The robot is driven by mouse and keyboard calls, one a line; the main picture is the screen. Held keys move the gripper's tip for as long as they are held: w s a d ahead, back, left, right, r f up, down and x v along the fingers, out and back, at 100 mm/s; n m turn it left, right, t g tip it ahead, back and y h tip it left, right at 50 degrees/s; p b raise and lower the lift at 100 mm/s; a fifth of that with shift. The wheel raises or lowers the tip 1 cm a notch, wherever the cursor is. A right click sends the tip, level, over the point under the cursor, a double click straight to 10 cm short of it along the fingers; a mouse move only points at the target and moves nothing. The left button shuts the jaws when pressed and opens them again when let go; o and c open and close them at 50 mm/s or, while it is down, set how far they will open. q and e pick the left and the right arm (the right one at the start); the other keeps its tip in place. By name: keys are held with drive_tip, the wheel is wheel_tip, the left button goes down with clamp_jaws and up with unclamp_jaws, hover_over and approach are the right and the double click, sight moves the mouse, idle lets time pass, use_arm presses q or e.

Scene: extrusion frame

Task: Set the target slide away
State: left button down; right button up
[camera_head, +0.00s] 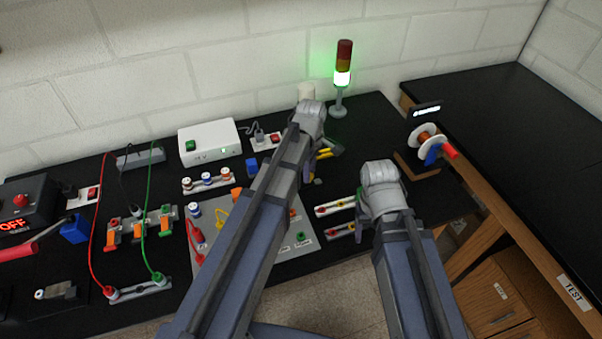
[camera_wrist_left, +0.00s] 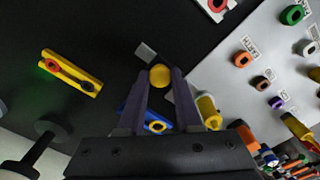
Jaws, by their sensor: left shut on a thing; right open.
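My left gripper (camera_wrist_left: 160,90) is shut on a small yellow round-ended piece (camera_wrist_left: 160,75), which shows between its fingertips in the left wrist view. In the head view my left forearm hides most of that gripper. Which object is the target slide I cannot tell from its looks. A yellow block with a red and a dark round part (camera_wrist_left: 70,72) lies on the black bench. My right gripper (camera_head: 372,212) is open near the bench's front edge, its fingers mostly hidden behind my wrist.
A grey board with coloured sockets (camera_head: 205,212) lies under my left arm. A white box (camera_head: 210,142) and a lit signal tower (camera_head: 342,80) stand behind. A spool stand (camera_head: 424,140) stands at the right. Red and green leads cross the left side. The right bench (camera_head: 500,110) is clear.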

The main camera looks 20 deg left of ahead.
use_arm(q)
drive_tip(key=c, duration=0.6)
unclamp_jaws()
drive_tip(key=shift+r, duration=0.1)
use_arm(e)
drive_tip(key=shift+r, duration=0.15)
use_arm(q)
wheel_tip(320, 180, up, 8)
drive_tip(key=p, duration=0.8)
drive_tip(key=shift+f, duration=0.2)
use_arm(e)
wheel_tip(320, 180, up, 8)
drive_tip(key=shift+f, duration=0.25)
use_arm(q)
drive_tip(key=shift+s, duration=0.1)
drive_tip(key=s+d+f+m+b, duration=0.1)
drive_tip(key=s+d+m, duration=0.1)
drive_tip(key=s+m, duration=0.3)
drive_tip(key=s+d+f+m+b, duration=0.1)
drive_tip(key=s+d+m+b, duration=0.1)
drive_tip(key=s+m, duration=0.4)
drive_tip(key=s+d+f+m+y+b, duration=0.1)
drive_tip(key=s+d+m, duration=0.3)
drive_tip(key=m, duration=0.4)
drive_tip(key=shift+s+f+m, duration=0.3)
drive_tip(key=shift+s+f, duration=0.3)
drive_tip(key=shift+s, duration=0.05)
use_arm(e)
wheel_tip(320, 180, down, 4)
drive_tip(key=shift+f, duration=0.15)
